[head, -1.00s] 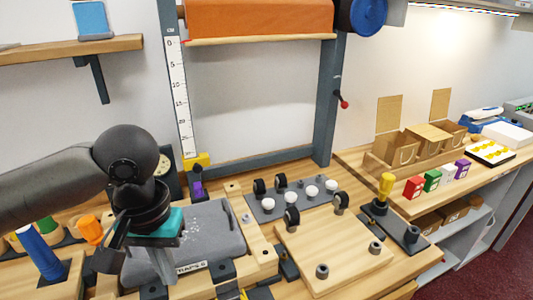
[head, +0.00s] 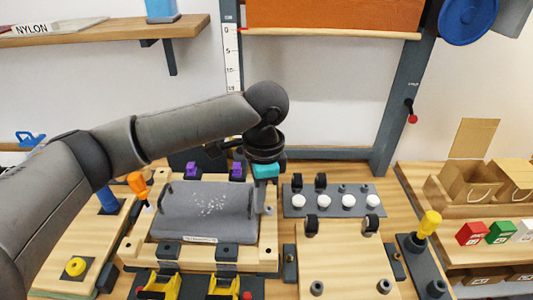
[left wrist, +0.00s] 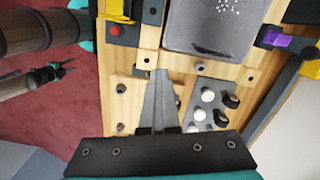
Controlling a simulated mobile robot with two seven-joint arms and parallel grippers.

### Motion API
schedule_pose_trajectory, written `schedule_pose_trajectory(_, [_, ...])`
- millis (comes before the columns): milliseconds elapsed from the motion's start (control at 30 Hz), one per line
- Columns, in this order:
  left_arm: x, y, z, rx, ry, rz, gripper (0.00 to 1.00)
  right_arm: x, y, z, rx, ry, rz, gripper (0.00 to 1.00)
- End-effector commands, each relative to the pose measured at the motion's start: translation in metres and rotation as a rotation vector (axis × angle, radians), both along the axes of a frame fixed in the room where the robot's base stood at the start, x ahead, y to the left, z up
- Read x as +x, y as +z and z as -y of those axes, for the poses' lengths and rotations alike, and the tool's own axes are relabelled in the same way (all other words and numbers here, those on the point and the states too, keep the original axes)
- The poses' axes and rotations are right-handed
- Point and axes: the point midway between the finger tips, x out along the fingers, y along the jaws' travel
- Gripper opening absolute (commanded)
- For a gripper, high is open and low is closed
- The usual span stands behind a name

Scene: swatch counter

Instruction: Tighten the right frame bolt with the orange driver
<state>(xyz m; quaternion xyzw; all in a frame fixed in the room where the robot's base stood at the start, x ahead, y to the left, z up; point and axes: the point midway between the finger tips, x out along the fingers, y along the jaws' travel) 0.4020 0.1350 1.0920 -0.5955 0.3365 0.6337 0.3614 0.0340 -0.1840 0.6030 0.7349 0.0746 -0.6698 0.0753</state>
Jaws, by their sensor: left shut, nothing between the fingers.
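The orange driver (head: 138,184) stands upright on the left side of the bench in the head view, apart from my grippers. The wooden frame (head: 135,247) surrounds a grey pad (head: 203,212). A small grey bolt (head: 268,211) shows on the frame's right rail, and a similar bolt shows in the left wrist view (left wrist: 200,67). My left gripper (head: 258,208) is shut and empty, pointing down at the right rail close to that bolt. Its fingers also show in the left wrist view (left wrist: 160,75); contact is unclear. My right gripper (left wrist: 62,70) appears small at left there; its opening is unclear.
A yellow driver (head: 429,224) stands on a dark plate at right. A grey strip (head: 304,186) with white knobs and black wheels lies behind a wooden board (head: 345,262). Yellow clamps (head: 160,287) stand in front of the frame. Paper bags (head: 460,190) stand at far right.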

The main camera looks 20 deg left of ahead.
Motion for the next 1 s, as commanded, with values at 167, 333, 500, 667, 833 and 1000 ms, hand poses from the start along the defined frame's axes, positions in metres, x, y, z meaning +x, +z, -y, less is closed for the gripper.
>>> schedule_pose_trajectory(167, [0.016, 0.012, 0.003, 0.016, -0.293, -0.009, 0.0, -0.002, 0.03, -0.003, 0.003, 0.001, -0.003, 0.5])
schedule_pose_trajectory(333, [0.03, 0.016, 0.003, 0.035, -0.581, -0.01, 0.0, -0.002, 0.053, 0.0, 0.0, 0.002, -0.003, 0.5])
schedule_pose_trajectory(500, [0.042, 0.02, 0.003, 0.053, -0.872, -0.005, 0.0, -0.002, 0.076, 0.003, -0.004, 0.004, -0.003, 0.5])
schedule_pose_trajectory(667, [0.052, 0.022, 0.001, 0.073, -1.15, 0.003, 0.0, -0.002, 0.098, 0.005, -0.007, 0.004, -0.003, 0.5])
schedule_pose_trajectory(833, [0.06, 0.024, -0.002, 0.092, -1.443, 0.02, 0.0, -0.001, 0.121, 0.005, -0.007, 0.003, -0.002, 0.5])
schedule_pose_trajectory(1000, [0.066, 0.024, -0.005, 0.108, -1.699, 0.04, 0.0, -0.001, 0.139, 0.005, -0.007, 0.003, -0.002, 0.5])
